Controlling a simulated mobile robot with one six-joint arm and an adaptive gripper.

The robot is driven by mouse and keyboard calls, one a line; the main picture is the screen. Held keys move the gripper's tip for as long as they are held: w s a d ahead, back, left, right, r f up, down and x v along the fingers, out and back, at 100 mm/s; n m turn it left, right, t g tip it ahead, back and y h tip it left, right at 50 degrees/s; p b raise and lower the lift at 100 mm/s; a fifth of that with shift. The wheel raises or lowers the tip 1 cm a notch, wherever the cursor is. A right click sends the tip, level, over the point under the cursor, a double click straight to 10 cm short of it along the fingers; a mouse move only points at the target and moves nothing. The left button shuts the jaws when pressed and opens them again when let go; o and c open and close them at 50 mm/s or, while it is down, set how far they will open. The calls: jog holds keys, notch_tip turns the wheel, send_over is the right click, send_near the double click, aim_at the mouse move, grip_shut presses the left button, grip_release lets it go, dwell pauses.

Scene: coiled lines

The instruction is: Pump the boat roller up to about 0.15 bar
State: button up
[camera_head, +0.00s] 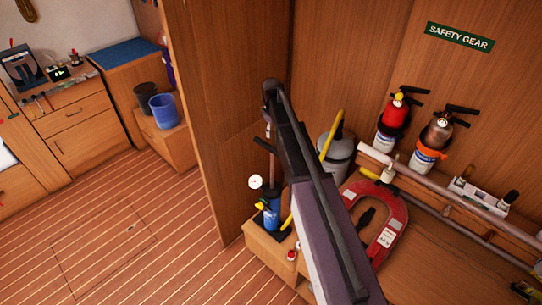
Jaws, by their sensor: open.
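A blue hand pump (271,212) stands upright on the low wooden bench, left of my arm. Its rod rises to a dark T-handle (264,144). A round white gauge (256,182) is at its left side; the reading is too small to make out. A yellow hose (331,138) shows right of my arm, in front of a grey rounded body (337,158). I cannot tell whether this body is the boat roller. My arm crosses the middle of the view and hides part of the bench and hose. My gripper is not visible.
A red horseshoe buoy (398,222) lies on the bench at right. Red and brown extinguishers (396,112) hang on the wall above pale pipes (410,172). A wooden partition (220,130) stands left of the pump. The plank floor (110,225) at left is clear.

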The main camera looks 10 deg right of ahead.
aim_at(272, 154)
jog(key=shift+f+b, duration=6.55)
jog(key=shift+f, duration=0.1)
grip_shut()
